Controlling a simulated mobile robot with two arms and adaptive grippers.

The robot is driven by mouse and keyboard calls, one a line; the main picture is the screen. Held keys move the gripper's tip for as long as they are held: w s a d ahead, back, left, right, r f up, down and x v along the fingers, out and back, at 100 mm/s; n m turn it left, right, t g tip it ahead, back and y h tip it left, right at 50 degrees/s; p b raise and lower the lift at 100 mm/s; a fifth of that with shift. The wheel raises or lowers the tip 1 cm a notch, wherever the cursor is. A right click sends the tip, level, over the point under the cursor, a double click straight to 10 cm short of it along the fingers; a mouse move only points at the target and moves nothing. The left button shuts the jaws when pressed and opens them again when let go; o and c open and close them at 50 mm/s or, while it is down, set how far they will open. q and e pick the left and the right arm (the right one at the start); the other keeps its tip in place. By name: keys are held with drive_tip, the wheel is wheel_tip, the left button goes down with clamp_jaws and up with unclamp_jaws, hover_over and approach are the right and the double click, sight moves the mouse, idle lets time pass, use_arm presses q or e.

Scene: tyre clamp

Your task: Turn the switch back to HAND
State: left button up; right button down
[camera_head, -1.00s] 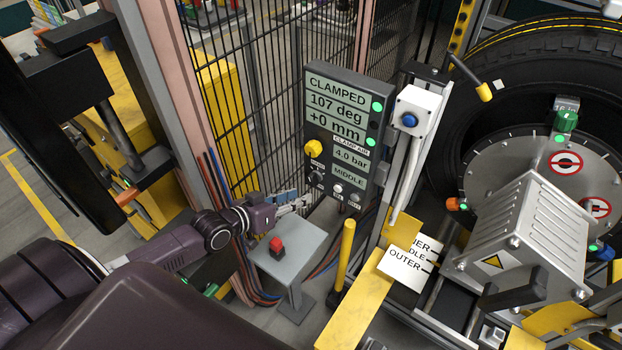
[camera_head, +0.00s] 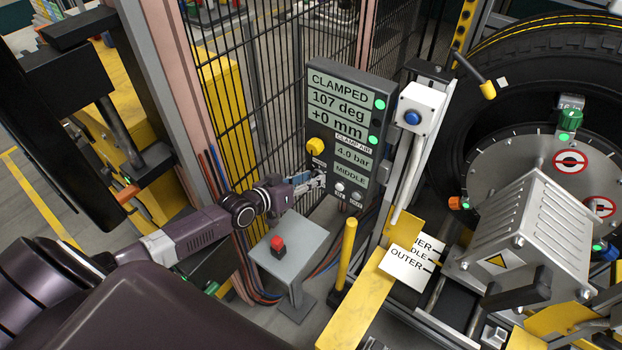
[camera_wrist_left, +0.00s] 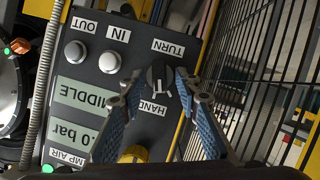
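The switch (camera_wrist_left: 160,76) is a small dark rotary knob on the grey control panel (camera_head: 340,70). In the wrist view it sits between an upside-down TURN label (camera_wrist_left: 170,47) and a HAND label (camera_wrist_left: 152,107); its exact pointing is hard to tell. My left gripper (camera_head: 317,181) is at the panel's lower left in the head view and mostly hides the switch there. In the wrist view the left gripper (camera_wrist_left: 160,82) is open, its blue-padded fingers on either side of the knob. I cannot tell whether they touch it. My right gripper is not in view.
A yellow knob (camera_head: 315,145) is above the gripper on the panel, and white IN and OUT buttons (camera_wrist_left: 109,62) are beside the switch. A pedestal with a red button (camera_head: 278,244) stands below the arm. Black mesh fencing (camera_head: 250,100) is behind, a yellow post (camera_head: 347,255) in front.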

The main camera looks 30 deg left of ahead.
use_arm(q)
drive_tip(key=shift+w+d, duration=0.1)
drive_tip(key=shift+w, duration=0.1)
drive_tip(key=c, duration=0.4)
drive_tip(key=shift+s, duration=0.1)
clamp_jaws()
drive_tip(key=shift+s, duration=0.1)
drive_tip(key=shift+r, duration=0.1)
